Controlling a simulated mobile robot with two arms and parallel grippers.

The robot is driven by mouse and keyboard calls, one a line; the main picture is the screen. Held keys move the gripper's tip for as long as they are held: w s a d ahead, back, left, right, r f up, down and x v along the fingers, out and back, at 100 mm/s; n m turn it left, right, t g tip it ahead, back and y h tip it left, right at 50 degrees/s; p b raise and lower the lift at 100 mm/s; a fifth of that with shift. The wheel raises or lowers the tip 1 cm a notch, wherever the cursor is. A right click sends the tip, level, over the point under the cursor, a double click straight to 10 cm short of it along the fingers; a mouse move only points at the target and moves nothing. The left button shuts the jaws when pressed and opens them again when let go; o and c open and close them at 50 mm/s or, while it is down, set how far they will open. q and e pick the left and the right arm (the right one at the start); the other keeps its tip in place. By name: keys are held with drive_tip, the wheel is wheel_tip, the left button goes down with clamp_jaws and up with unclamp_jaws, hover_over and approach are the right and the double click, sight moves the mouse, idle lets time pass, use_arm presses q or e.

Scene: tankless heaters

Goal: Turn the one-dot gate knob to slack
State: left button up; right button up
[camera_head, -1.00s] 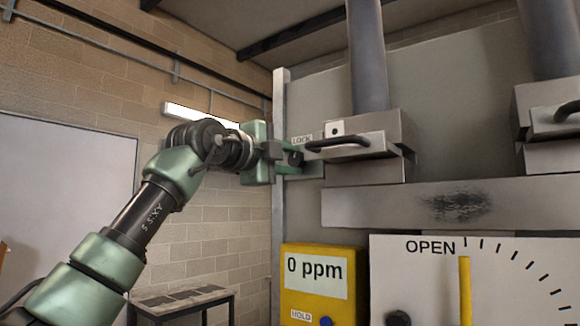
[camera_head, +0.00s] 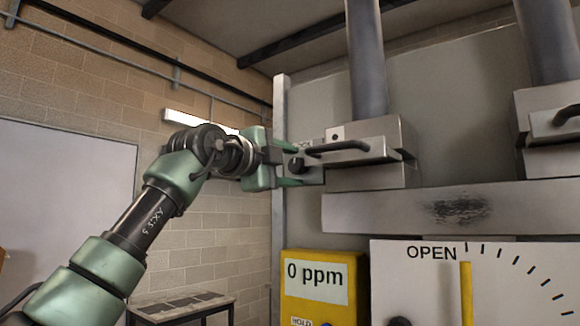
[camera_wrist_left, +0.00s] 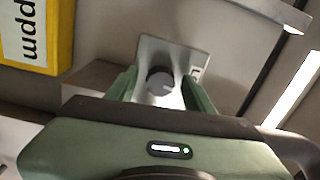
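The gate box with one dot (camera_head: 335,137) stands under the left pipe and has a black bar handle (camera_head: 345,147). A small dark round knob (camera_head: 297,165) is on a pale plate at its left side. My left gripper (camera_head: 291,165) is at this knob with its fingers apart, one above and one below it. In the left wrist view the knob (camera_wrist_left: 160,82) sits between the green fingertips, with visible gaps on both sides. The plate's lettering is mostly covered, and I cannot tell where the knob points. My right gripper is not in view.
A second box with a black handle (camera_head: 567,115) stands at the right. Below are a yellow meter (camera_head: 325,285) reading 0 ppm and a white dial panel (camera_head: 415,280) marked OPEN. A low table (camera_head: 185,303) is at the lower left.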

use_arm(q)
drive_tip(key=shift+s+a+f, duration=0.1)
drive_tip(key=shift+s, duration=0.1)
drive_tip(key=b+v, duration=0.5)
drive_tip(key=v, duration=0.2)
drive_tip(key=shift+s+a, duration=0.1)
drive_tip(key=shift+s, duration=0.05)
